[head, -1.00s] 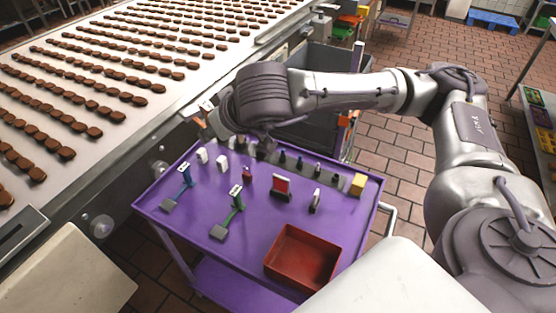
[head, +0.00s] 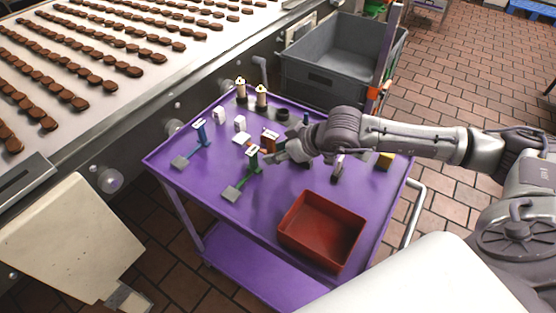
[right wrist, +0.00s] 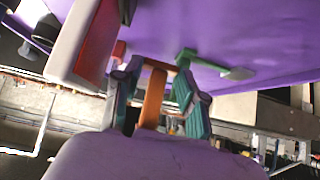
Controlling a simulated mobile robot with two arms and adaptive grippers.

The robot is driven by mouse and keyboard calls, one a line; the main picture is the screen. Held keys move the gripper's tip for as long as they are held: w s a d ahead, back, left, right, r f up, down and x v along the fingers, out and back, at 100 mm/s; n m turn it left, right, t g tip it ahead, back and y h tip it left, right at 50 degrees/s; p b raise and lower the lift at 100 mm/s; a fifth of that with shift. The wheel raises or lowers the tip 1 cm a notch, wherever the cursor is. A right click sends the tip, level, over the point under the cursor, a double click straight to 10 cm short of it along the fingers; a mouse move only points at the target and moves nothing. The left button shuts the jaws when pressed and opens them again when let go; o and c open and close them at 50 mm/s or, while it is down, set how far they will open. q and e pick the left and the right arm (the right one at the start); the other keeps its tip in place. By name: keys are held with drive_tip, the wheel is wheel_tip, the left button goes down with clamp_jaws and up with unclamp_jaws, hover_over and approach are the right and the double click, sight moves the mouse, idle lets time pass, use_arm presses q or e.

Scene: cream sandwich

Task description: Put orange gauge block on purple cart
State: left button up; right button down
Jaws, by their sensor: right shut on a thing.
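The orange gauge block (right wrist: 153,99) is upright in the right wrist view, between the two fingers of my right gripper (right wrist: 155,97). The gripper is shut on it. In the head view my right gripper (head: 272,155) is low over the middle of the purple cart (head: 225,215), close to the green gauge (head: 253,160). An orange-brown block (head: 270,141) shows beside the fingers there. I cannot tell whether the held block touches the cart top. My left gripper is not in view.
A red tray (head: 318,232) sits at the cart's front. A grey bin (head: 335,60) is behind, a conveyor (head: 75,140) with biscuits at left. The cart's front left is clear.

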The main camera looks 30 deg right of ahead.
sight(278, 169)
wheel_tip(278, 169, down, 3)
drive_tip(key=shift+f, duration=0.4)
drive_tip(key=c, duration=0.9)
unclamp_jaws()
drive_tip(key=shift+r, duration=0.2)
drive_tip(key=b+v, duration=0.1)
drive_tip(key=v, duration=1.1)
